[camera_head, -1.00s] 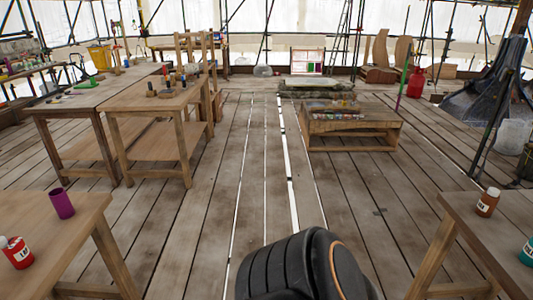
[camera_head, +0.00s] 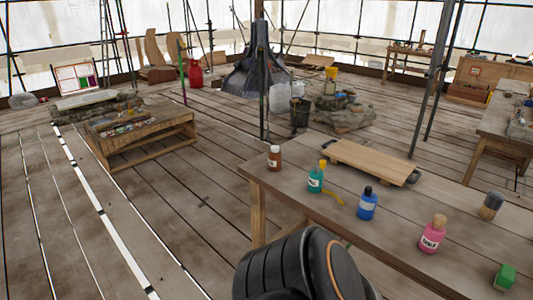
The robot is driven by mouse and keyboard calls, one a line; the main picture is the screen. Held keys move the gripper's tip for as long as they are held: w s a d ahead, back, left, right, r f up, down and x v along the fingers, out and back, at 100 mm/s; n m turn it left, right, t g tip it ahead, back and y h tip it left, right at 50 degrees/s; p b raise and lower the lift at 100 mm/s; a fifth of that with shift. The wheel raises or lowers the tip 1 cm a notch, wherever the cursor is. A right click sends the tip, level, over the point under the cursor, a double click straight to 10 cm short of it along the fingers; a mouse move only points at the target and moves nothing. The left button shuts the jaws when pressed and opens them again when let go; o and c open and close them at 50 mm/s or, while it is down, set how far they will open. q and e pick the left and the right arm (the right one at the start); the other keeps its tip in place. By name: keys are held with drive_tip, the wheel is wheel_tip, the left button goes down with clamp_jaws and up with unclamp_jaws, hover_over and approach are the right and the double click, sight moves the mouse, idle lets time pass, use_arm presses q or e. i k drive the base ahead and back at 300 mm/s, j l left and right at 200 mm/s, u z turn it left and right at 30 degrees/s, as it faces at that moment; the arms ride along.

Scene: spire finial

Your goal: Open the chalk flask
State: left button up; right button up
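Several small labelled bottles stand upright on a wooden table at the right. They are a brown bottle with a white cap (camera_head: 274,159), a teal bottle with a yellow cap (camera_head: 316,180), a blue bottle with a black cap (camera_head: 367,205) and a pink bottle with a wood-coloured stopper (camera_head: 432,237). All look closed. The labels are too small to read surely, so I cannot tell which, if any, is the chalk flask. Neither of my grippers is in view. A black rounded part of my own body shows at the bottom centre.
A low wooden bench (camera_head: 150,142) stands at the left. The plank floor between them is clear.

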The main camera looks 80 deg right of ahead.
sight(431, 238)
drive_tip(key=z, duration=3.8)
